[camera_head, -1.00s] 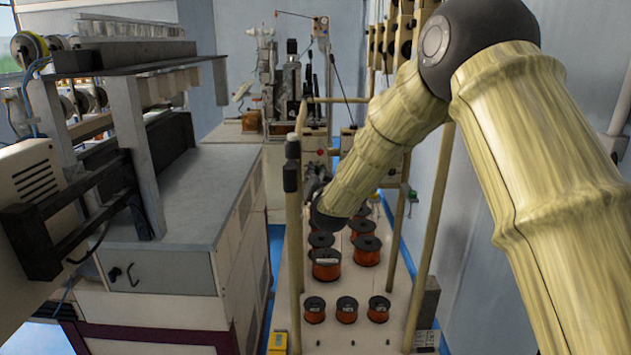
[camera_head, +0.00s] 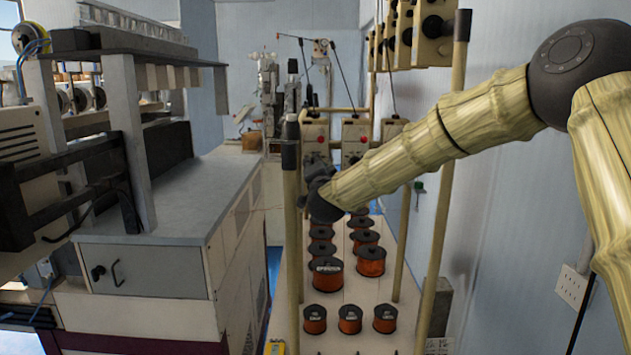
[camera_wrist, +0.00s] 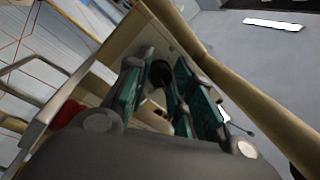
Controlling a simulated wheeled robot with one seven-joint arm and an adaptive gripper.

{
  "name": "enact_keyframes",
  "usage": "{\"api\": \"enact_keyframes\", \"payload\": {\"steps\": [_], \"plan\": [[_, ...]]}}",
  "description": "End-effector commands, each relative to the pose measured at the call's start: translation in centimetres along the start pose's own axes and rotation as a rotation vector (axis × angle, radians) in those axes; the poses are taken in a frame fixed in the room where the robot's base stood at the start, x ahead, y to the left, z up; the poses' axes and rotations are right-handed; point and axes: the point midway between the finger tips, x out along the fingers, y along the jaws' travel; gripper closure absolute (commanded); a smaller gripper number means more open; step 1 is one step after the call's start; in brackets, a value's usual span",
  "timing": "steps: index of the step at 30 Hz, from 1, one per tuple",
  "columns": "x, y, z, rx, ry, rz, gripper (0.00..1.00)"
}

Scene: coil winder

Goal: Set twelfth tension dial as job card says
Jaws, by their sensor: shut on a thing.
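My gripper (camera_head: 318,178) is at the end of my arm, above the wire spools and in front of the lower row of beige tension boxes (camera_head: 355,138). In the wrist view my gripper (camera_wrist: 165,95) has its teal-padded fingers closed around a black round dial (camera_wrist: 161,73) on a beige box face. The fingers partly hide the dial, and its setting cannot be read. More black dials (camera_head: 432,28) are on the upper row of beige boxes at top right. Which dial is the twelfth cannot be told. No readable job card is seen.
Several copper-wire spools (camera_head: 349,318) stand on the pale base below my arm. Wooden posts (camera_head: 440,200) frame the rack on both sides. A grey-topped machine cabinet (camera_head: 150,225) stands at left, and a blue-grey wall (camera_head: 515,190) is close at right.

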Motion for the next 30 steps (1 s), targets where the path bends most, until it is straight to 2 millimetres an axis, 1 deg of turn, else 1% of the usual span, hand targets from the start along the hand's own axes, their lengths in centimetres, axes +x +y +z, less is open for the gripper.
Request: {"api": "enact_keyframes", "payload": {"steps": [1,13,21,30], "plan": [[-0.07,0.71,0.29,0.034,0.006,0.000,1.00],[-0.04,0.43,0.30,0.229,0.034,-0.008,1.00],[0.00,0.24,0.21,0.280,0.042,-0.010,1.00],[0.00,0.15,0.20,0.286,0.042,-0.010,1.00]]}}
